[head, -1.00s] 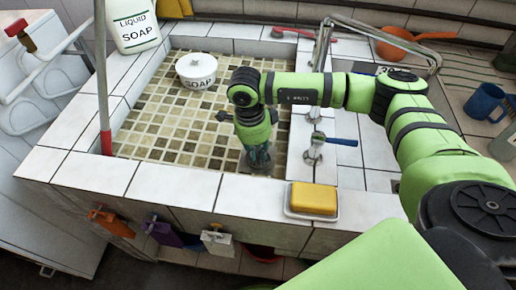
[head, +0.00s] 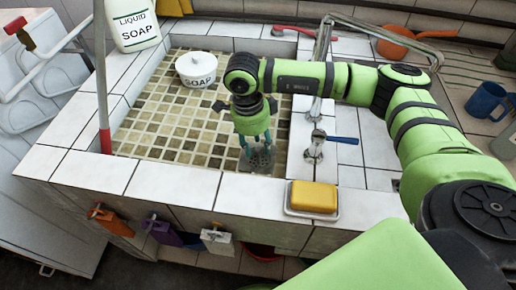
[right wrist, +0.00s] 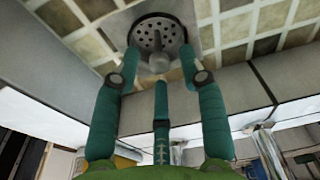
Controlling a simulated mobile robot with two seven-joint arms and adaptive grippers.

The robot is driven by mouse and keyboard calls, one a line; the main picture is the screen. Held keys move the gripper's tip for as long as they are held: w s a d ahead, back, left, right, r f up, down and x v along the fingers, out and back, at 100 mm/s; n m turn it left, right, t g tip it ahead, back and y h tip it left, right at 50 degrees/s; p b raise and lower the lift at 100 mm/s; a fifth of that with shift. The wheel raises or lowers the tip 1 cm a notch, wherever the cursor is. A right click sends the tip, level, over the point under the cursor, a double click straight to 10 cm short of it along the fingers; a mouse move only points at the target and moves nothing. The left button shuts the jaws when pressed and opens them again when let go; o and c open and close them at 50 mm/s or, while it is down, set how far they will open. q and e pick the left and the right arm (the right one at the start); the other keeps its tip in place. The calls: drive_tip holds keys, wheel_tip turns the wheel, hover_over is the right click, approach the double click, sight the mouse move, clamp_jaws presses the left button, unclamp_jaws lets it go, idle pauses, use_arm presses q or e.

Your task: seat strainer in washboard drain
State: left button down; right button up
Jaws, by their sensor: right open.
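The strainer (head: 261,161) is a round grey metal disc with holes, lying at the front right of the tiled basin floor. The right wrist view shows its perforated face and central knob (right wrist: 158,60), with a dark ring around part of its rim. I cannot tell the drain apart from the strainer, nor whether the disc sits fully level in it. My right gripper (head: 256,146) points down just above the strainer. Its teal fingers are open, spread to either side of the knob in the right wrist view. My left gripper is not in view.
A white soap bowl (head: 196,70) stands at the back of the basin floor (head: 170,115). A yellow sponge (head: 313,196) in a dish lies on the front ledge. A blue-handled tap (head: 341,140) is right of the basin. The basin's left floor is clear.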

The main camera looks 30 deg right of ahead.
wheel_tip(320, 180, up, 4)
drive_tip(key=shift+w+a+b, duration=0.15)
drive_tip(key=shift+b, duration=0.15)
idle(0.3)
